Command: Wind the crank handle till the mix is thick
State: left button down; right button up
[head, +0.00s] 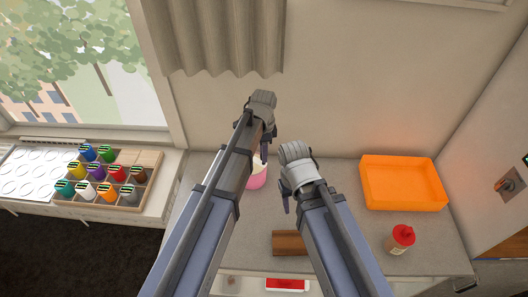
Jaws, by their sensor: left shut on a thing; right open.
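A pink pot (257,181) with a pale top stands on the counter, partly hidden behind my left arm. My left gripper (264,156) is above it, pointing down, and shut on what appears to be the crank handle. The handle is almost wholly hidden by the gripper and arm; only a brownish bit shows beside the fingers. The mix and its thickness cannot be made out. My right gripper (287,204) is open and empty, to the right of the pot and apart from it.
An orange tray (403,205) stands at the right on the grey counter (350,225). A red-capped jar (401,239) is in front of it. A brown block (289,243) lies between my arms. A rack of coloured pots (135,196) is at the left, beneath the window.

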pick_arm(q)
jog(key=c, duration=0.6)
grip_release()
notch_tip(320, 180, up, 8)
jog(key=p, duration=0.7)
jog(key=shift+p, duration=0.4)
jog(key=shift+f, duration=0.1)
